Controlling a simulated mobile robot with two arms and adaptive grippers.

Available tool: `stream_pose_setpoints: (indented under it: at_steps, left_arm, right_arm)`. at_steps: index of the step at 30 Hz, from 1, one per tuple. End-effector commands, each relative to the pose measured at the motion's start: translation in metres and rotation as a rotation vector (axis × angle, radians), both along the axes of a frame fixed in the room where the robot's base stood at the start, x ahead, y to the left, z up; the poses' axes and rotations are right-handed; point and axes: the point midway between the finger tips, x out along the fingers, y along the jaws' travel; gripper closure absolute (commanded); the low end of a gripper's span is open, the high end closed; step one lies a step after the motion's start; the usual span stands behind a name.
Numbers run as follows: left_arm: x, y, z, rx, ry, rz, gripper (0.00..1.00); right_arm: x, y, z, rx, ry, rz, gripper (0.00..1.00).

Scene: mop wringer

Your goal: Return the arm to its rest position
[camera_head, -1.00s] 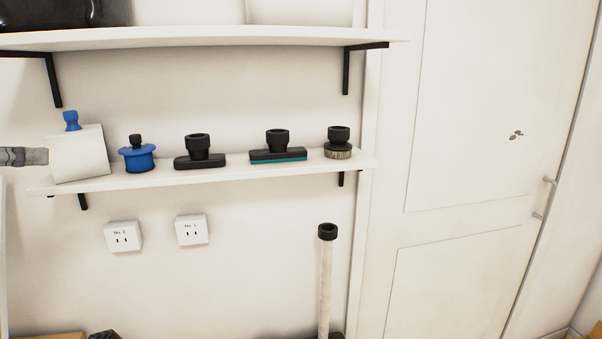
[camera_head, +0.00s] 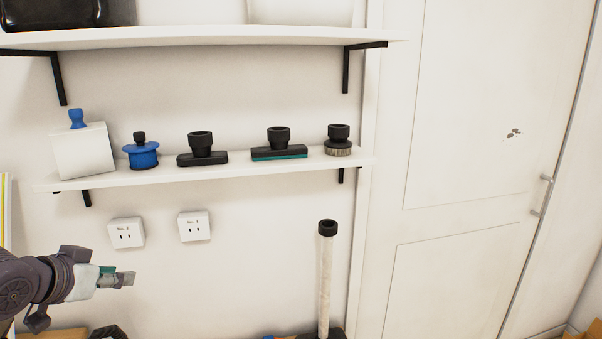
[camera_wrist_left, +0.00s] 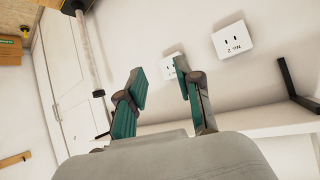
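My left gripper (camera_head: 122,279) is at the lower left of the head view, in front of the wall and below the lower shelf. In the left wrist view its two fingers (camera_wrist_left: 158,80) stand apart with nothing between them. It touches none of the objects. My right gripper is not in view.
The lower shelf (camera_head: 215,174) holds a white box (camera_head: 84,153), a blue fitting (camera_head: 142,155) and several black heads. Two outlets (camera_head: 194,226) sit below it. A pale tube (camera_head: 326,285) stands upright near the door (camera_head: 460,150). Wall space between outlets and tube is clear.

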Motion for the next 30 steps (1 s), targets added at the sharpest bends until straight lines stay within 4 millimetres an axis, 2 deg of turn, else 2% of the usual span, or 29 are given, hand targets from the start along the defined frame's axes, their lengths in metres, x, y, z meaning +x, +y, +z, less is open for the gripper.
stream_pose_setpoints:
  at_steps: [1, 4, 6, 9, 12, 18, 27, 28, 30]
  left_arm:
    - [-0.008, -0.016, -0.043, 0.004, 0.059, -0.014, 0.65]
    - [-0.033, -0.04, -0.112, 0.025, 0.153, -0.023, 0.65]
    - [-0.058, -0.057, -0.156, 0.036, 0.219, -0.027, 0.65]
    - [-0.099, -0.079, -0.208, 0.046, 0.306, -0.025, 0.65]
    - [-0.136, -0.093, -0.242, 0.055, 0.375, -0.017, 0.65]
    - [-0.198, -0.113, -0.281, 0.064, 0.482, 0.008, 0.65]
    - [-0.276, -0.13, -0.308, 0.075, 0.618, 0.056, 0.65]
    - [-0.284, -0.131, -0.309, 0.077, 0.631, 0.063, 0.65]
    - [-0.274, -0.13, -0.329, 0.084, 0.633, 0.06, 0.65]
  right_arm:
    - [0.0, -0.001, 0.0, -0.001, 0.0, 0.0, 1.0]
    - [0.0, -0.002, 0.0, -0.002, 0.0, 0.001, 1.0]
    - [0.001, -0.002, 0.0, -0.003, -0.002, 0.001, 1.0]
    - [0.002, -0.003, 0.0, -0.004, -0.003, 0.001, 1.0]
    - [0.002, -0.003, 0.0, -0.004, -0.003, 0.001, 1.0]
    - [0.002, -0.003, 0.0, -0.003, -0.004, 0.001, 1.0]
    - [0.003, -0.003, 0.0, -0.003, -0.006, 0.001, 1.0]
    - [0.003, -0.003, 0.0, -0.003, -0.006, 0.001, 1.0]
    - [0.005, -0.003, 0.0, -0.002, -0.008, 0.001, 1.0]
